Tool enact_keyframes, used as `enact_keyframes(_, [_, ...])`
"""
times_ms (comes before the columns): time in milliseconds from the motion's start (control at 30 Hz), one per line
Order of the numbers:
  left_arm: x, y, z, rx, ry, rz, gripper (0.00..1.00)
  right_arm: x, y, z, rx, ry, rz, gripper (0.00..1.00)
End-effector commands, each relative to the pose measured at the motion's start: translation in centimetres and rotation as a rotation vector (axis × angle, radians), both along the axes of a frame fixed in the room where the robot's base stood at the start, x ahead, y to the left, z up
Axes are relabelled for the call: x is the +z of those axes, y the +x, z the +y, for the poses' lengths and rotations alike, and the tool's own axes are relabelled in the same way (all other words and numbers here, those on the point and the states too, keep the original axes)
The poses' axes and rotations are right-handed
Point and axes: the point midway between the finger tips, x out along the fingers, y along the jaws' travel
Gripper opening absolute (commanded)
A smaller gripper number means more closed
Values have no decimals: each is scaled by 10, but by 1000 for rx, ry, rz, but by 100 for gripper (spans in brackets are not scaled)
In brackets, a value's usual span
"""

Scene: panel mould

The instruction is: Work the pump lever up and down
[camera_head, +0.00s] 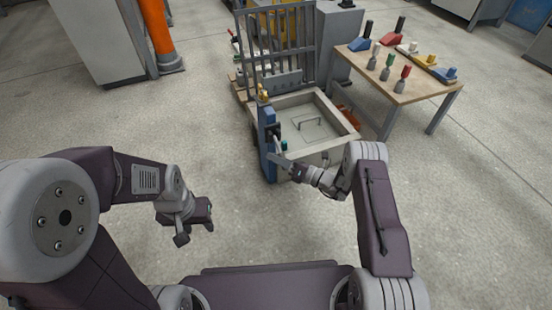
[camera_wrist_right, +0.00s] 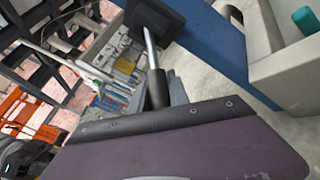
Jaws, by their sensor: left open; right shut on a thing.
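The pump lever (camera_wrist_right: 151,62) is a thin metal rod with a dark grip, coming out of a black block (camera_wrist_right: 153,18) on a blue post (camera_wrist_right: 215,45). The blue post (camera_head: 267,150) stands upright at the near left corner of the panel mould (camera_head: 345,126) in the head view. My right gripper (camera_head: 284,160) is at the lever, beside the post, shut on the dark grip; its fingers hide part of the grip. My left gripper (camera_head: 196,224) is open and empty above the floor, well left of the post.
A teal knob (camera_wrist_right: 305,19) sits on the mould's grey frame near the post. A wooden table (camera_head: 405,88) with several coloured tools stands at the back right. A barred grey rack (camera_head: 278,50) rises behind the mould. The floor in front is clear.

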Motion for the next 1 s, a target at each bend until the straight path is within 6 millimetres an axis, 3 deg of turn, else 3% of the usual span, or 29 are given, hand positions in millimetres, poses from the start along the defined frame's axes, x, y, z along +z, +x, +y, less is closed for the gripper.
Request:
enact_keyframes(767, [1, 0, 0, 0, 0, 0, 43, -1, -1, 0, 0, -1, 4, 0])
enact_keyframes(1000, [23, 0, 0, 0, 0, 0, 43, 9, -4, -1, 1, -17, 56, 0])
